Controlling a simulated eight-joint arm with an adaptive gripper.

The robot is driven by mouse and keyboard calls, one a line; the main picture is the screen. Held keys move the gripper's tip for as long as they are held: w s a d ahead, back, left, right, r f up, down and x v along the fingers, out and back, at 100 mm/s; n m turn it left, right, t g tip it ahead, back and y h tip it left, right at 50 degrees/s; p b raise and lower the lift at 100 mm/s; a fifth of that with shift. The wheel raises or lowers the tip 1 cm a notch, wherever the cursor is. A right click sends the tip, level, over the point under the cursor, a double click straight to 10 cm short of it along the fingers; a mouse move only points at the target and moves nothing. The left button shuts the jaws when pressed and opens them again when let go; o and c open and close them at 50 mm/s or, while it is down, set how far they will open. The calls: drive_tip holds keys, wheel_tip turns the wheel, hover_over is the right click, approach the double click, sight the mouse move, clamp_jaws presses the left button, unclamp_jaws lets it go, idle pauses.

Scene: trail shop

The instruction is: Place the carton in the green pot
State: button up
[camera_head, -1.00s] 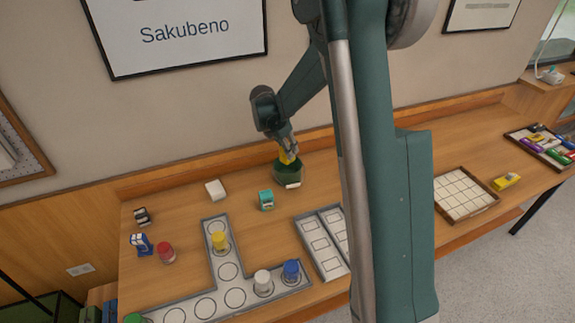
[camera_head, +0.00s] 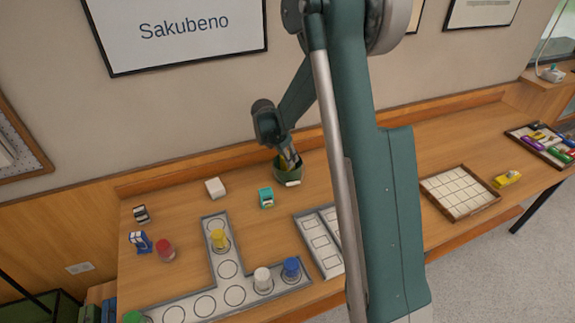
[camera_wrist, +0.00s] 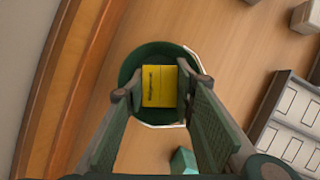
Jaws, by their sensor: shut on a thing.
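The yellow carton (camera_wrist: 158,86) shows from above in the wrist view, between the two fingertips of my gripper (camera_wrist: 161,92). My gripper is shut on it. The dark green pot (camera_wrist: 128,72) surrounds the carton in that view. In the head view the pot (camera_head: 290,175) stands near the back of the table, and my gripper (camera_head: 289,161) points down into its mouth. Only a little of the carton (camera_head: 283,163) shows there. Whether it touches the pot's floor is hidden.
A white block (camera_head: 215,188) and a teal item (camera_head: 266,198) stand near the pot. A grey tray (camera_head: 230,270) with colored jars lies in front. The wooden back ledge (camera_head: 200,172) runs close behind the pot.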

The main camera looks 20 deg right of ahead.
drive_tip(key=shift+f, duration=1.9)
drive_tip(key=shift+f+b, duration=0.2)
drive_tip(key=shift+b, duration=0.25)
drive_tip(key=o, duration=0.7)
drive_tip(key=shift+c, duration=0.2)
drive_tip(key=shift+r, duration=0.15)
drive_tip(key=p+v, duration=0.1)
drive_tip(key=v, duration=1.1)
drive_tip(key=shift+p, duration=0.4)
drive_tip(key=shift+r, duration=0.15)
